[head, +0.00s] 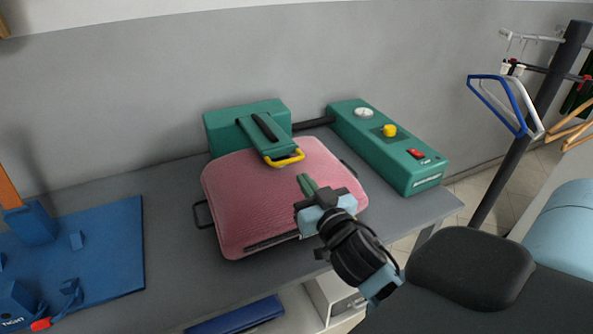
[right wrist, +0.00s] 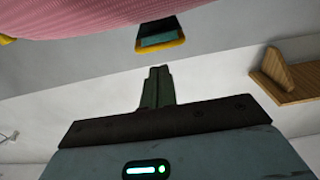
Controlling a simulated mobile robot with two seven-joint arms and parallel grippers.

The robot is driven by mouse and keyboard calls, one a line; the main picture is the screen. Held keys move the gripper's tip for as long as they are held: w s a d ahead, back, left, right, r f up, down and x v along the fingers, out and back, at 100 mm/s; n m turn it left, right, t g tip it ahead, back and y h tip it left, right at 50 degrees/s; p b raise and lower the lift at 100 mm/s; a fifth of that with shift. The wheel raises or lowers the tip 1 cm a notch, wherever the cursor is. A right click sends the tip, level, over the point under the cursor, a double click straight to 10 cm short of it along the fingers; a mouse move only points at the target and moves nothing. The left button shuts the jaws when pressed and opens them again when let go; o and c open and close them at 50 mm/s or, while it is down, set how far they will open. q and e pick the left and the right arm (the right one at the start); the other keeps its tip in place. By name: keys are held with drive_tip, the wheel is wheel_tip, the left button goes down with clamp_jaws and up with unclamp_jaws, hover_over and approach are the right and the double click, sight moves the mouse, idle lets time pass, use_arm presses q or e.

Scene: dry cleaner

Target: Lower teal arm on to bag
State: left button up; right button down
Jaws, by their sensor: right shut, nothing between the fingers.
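A pink bag (head: 255,195) with dark side handles lies on the grey table. A teal arm (head: 258,137) with a black strip reaches from a teal block (head: 225,128) over the back of the bag. Its end has a yellow handle (head: 289,161); whether it touches the bag I cannot tell. The yellow handle (right wrist: 160,48) also shows ahead of my fingers in the right wrist view, beside the pink bag (right wrist: 90,15). My right gripper (head: 307,184) is shut and empty, above the bag, in front of the handle and apart from it. My left gripper is not in view.
A long teal control box (head: 385,145) with a gauge, yellow knob and red switch stands right of the bag. A blue board (head: 115,245) with blue parts lies at left. A rack with hangers (head: 505,105) stands at right. The grey table (head: 170,230) is bare left of the bag.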

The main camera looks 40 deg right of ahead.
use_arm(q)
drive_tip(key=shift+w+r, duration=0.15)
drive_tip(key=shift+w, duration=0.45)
use_arm(e)
drive_tip(key=shift+v, duration=1.1)
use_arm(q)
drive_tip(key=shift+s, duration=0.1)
use_arm(e)
drive_tip(key=shift+f, duration=0.1)
